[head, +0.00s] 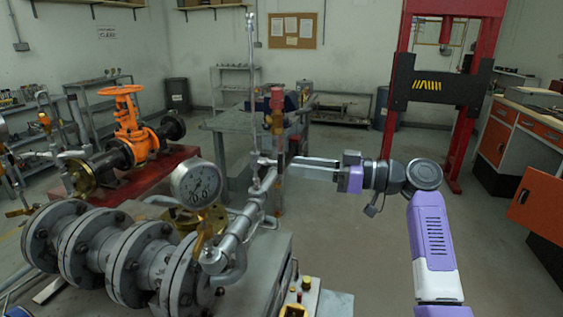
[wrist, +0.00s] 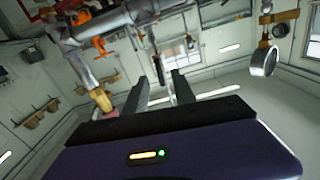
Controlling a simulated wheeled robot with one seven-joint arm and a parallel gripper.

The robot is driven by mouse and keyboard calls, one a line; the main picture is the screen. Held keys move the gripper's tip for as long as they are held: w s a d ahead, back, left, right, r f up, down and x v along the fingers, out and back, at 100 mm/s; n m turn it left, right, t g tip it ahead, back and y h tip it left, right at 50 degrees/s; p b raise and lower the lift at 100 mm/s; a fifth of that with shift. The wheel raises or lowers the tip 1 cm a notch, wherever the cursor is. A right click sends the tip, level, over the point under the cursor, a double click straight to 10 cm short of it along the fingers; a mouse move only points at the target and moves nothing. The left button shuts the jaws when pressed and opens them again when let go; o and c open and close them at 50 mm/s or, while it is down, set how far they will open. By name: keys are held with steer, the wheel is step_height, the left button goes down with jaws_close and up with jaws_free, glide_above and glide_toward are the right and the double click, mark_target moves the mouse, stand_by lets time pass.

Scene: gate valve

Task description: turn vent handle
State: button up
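My gripper (head: 294,166) reaches left toward the grey pipe assembly (head: 236,236), its fingertips close to the upright pipework. In the wrist view my gripper (wrist: 160,82) shows two dark fingers apart, with a gap between them. A slim dark lever-like part (wrist: 158,70) shows between and beyond the fingertips; it may be the vent handle, but I cannot tell for sure. An orange handle (wrist: 99,46) shows further left on the pipe. Whether the fingers touch anything is unclear. Nothing is visibly held.
A pressure gauge (head: 195,184) stands on the flanged pipe. A red and brass valve (head: 276,108) rises behind the fingertips. An orange gate valve (head: 130,125) is at left. A red press frame (head: 473,100) and orange-fronted bench (head: 494,143) stand right. Floor between is clear.

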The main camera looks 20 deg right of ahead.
mark_target(281, 173)
steer(key=shift+p+x, duration=0.4)
steer(key=shift+x, duration=2.3)
jaws_close()
